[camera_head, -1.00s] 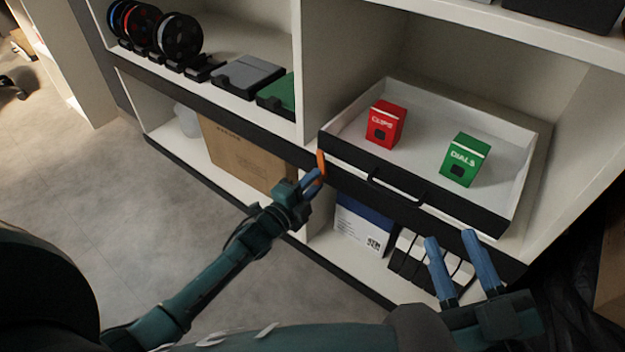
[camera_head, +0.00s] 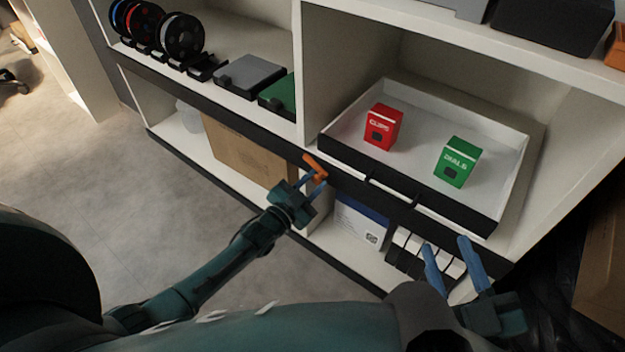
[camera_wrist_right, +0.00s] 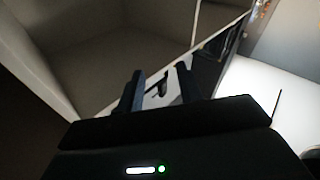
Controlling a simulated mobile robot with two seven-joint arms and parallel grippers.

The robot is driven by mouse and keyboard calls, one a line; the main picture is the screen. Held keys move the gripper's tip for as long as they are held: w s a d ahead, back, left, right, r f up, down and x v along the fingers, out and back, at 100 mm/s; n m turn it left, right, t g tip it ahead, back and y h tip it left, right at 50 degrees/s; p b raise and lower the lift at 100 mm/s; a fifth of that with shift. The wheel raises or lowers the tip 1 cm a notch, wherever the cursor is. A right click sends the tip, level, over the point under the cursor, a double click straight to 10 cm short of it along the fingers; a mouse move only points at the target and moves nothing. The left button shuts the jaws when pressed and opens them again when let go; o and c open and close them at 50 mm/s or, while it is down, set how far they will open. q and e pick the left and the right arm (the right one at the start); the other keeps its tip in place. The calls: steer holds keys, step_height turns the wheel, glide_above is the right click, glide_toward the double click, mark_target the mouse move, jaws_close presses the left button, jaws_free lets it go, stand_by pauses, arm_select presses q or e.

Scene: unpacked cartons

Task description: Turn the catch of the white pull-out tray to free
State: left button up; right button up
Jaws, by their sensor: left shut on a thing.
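The white pull-out tray (camera_head: 403,90) has a dark front with a black handle (camera_head: 392,192) and sits in the right shelf bay. The orange catch (camera_head: 312,163) is at the left end of the tray's dark front and lies slanted, its upper end to the left. My left gripper (camera_head: 315,181) is shut on the catch, its blue fingers partly hiding the lower end. My right gripper (camera_head: 447,248) is open and empty in front of the lower right shelf. Its dark fingers also show apart in the right wrist view (camera_wrist_right: 161,82).
A red box (camera_head: 382,127) and a green box (camera_head: 456,161) stand in the tray. Below are a blue-and-white carton (camera_head: 357,226), several black-and-white items, and a brown carton (camera_head: 246,150). Spools (camera_head: 181,36) stand upper left. The floor at left is clear.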

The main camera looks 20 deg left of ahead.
arm_select(q)
steer(key=n, duration=0.4)
steer(key=shift+n+p, duration=0.35)
steer(key=shift+n, duration=0.05)
arm_select(e)
steer(key=shift+s+f, duration=0.1)
steer(key=shift+f, duration=0.05)
arm_select(q)
steer(key=o, duration=1)
arm_select(e)
steer(key=shift+r, duration=0.25)
arm_select(q)
steer(key=shift+s, duration=0.25)
steer(key=p+v, duration=0.4)
steer(key=v, duration=0.8)
steer(key=shift+s+a, duration=0.2)
steer(key=shift+s, duration=0.15)
arm_select(e)
steer(key=shift+w+d+f+m+g+h, duration=0.1)
steer(key=shift+d+m+g+h, duration=0.3)
steer(key=shift+g+h, duration=0.15)
steer(key=shift+w+d+f+m+g+h, duration=0.1)
steer(key=shift+d+m+g+h, duration=0.2)
steer(key=shift+d+g+h, duration=0.2)
steer(key=shift+a, duration=0.1)
